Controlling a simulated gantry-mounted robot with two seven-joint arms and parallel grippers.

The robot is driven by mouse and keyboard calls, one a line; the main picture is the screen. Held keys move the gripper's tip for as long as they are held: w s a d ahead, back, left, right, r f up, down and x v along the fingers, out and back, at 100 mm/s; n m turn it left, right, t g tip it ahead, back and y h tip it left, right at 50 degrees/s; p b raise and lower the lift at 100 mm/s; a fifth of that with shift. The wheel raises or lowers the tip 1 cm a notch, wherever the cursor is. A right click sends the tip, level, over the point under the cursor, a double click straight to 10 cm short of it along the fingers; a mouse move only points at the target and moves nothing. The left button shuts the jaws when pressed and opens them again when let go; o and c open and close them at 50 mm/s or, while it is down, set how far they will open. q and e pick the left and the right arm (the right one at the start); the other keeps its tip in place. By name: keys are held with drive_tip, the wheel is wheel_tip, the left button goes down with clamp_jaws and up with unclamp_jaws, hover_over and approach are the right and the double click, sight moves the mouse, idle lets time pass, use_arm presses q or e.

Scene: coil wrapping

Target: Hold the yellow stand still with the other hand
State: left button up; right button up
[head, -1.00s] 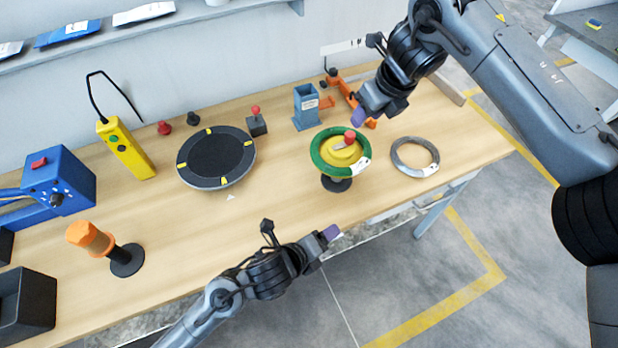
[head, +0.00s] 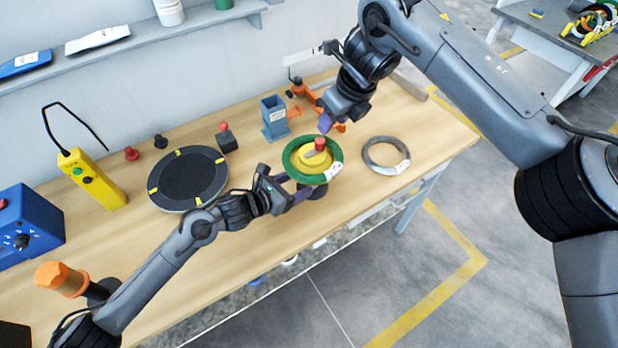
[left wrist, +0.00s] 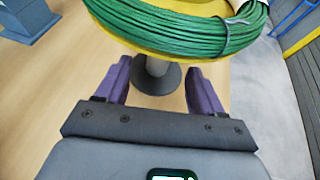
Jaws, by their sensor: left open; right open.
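The yellow stand (head: 312,162) is near the table's front edge with a green coil (head: 290,165) around its top and a red knob (head: 320,143) above. In the left wrist view, its yellow plate (left wrist: 130,36) is above a grey post on a round dark base (left wrist: 157,82), with the green coil (left wrist: 190,32) on it. My left gripper (head: 287,189) is open, just under the coil. In the left wrist view its purple fingers (left wrist: 159,72) are apart, with the post ahead between them. My right gripper (head: 326,121) looks open and empty just behind the stand, above the coil's far side.
A grey wire coil (head: 386,168) lies right of the stand. A blue-grey holder (head: 275,119) and an orange fixture (head: 306,92) stand behind. A dark round turntable (head: 188,178) is to the left, near a yellow pendant (head: 92,180).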

use_arm(q)
drive_tip(key=shift+x, duration=3.55)
drive_tip(key=shift+r, duration=0.1)
clamp_jaws()
